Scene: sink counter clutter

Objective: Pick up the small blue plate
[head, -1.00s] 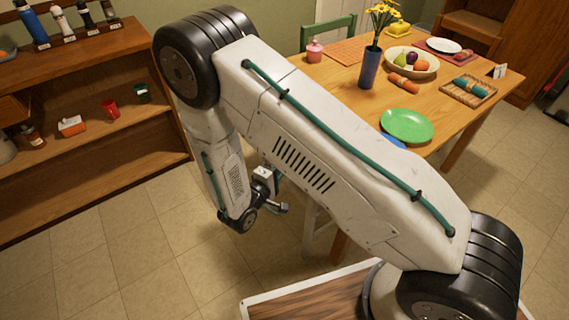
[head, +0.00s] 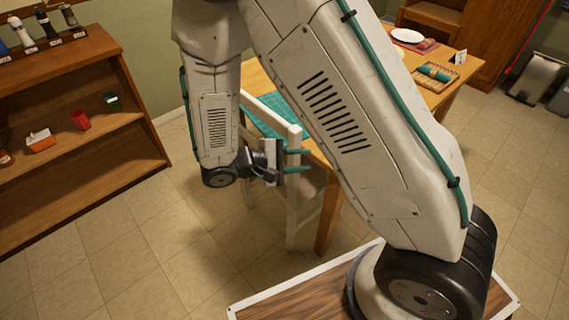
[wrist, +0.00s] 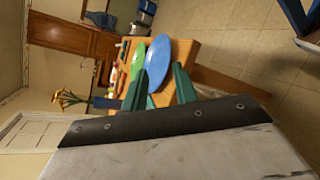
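The blue plate (wrist: 157,63) shows in the wrist view as a tilted oval on the wooden table (wrist: 186,54), beside a green plate (wrist: 138,60). In the wrist view my gripper (wrist: 160,76) has its two teal fingers apart, with the blue plate seen beyond the gap between them. Nothing is held. In the head view my gripper (head: 306,161) points right near the white chair's back, below the tabletop's left edge in the picture. My arm hides both plates in the head view.
A white chair (head: 293,190) stands at the table's near-left side, close to my gripper. A teal mat (head: 272,115) lies on the table. A white plate (head: 407,36) and a bamboo tray (head: 436,76) are at the far end. A wooden shelf (head: 110,45) stands left; the floor between is clear.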

